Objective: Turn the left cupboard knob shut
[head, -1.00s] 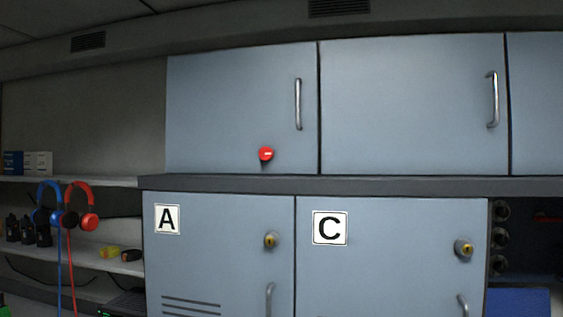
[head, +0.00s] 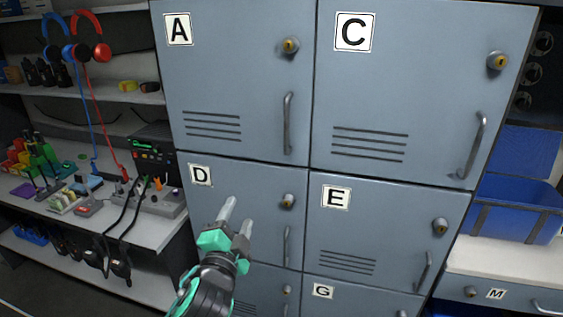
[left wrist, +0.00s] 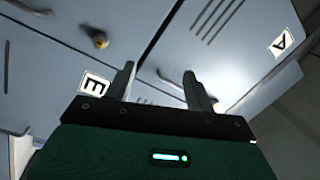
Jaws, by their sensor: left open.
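The upper cupboards and their red knob are out of view now; the red knob shows only in the earlier head frame, low on the left upper cupboard door. My left gripper (head: 236,217) is open and empty, in front of the locker door marked D (head: 201,175). In the left wrist view its two fingers (left wrist: 159,75) stand apart with nothing between them. My right gripper is not in view.
A shelf bench (head: 150,232) with cables and small gear stands left. A blue bin (head: 520,210) is at right.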

